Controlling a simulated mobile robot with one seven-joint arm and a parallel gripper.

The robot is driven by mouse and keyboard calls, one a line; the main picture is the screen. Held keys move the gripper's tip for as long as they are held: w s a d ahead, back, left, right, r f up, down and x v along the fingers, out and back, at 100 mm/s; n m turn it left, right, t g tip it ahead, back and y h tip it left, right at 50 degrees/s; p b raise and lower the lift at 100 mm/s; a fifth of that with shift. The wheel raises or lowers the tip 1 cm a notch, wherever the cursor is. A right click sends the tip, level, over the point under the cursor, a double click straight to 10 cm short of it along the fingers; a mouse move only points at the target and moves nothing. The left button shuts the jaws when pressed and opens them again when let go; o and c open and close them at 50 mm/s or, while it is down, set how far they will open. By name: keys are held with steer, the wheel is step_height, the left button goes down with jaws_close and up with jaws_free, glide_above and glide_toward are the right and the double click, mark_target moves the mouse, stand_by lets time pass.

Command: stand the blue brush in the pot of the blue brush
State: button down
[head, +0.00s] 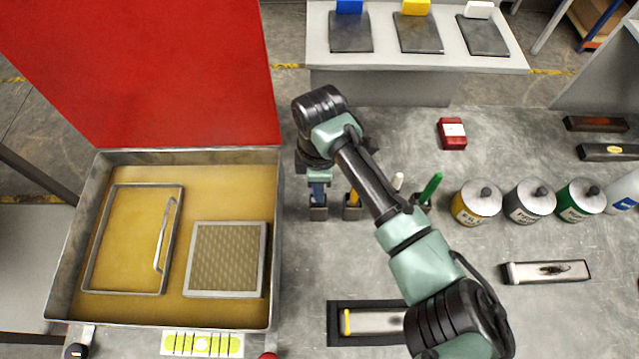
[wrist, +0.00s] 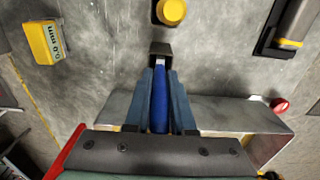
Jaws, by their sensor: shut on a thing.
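The blue brush (wrist: 160,100) has a blue handle and points away from the wrist camera. My gripper (wrist: 160,88) is shut on its handle, one finger on each side. In the head view my gripper (head: 318,178) is over the leftmost pot, and the blue brush (head: 318,190) hangs roughly upright below it. The pot of the blue brush (head: 318,214) is a small dark square holder on the bench; it also shows at the brush's far end in the wrist view (wrist: 161,47). The brush's lower end meets the pot's opening in the picture; I cannot tell how deep it sits.
A yellow brush (head: 354,196) stands in the pot just right. White (head: 398,181) and green (head: 431,188) brushes stand further right, partly behind my arm. Several cans, one yellow-labelled (head: 476,203), stand beyond. A metal booth tray (head: 277,200) borders the left. A dark tray (head: 335,340) lies in front.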

steer(key=c, duration=0.7)
jaws_free()
step_height(320, 180, up, 13)
steer(key=shift+b, duration=1.15)
steer(key=shift+s+f, duration=0.1)
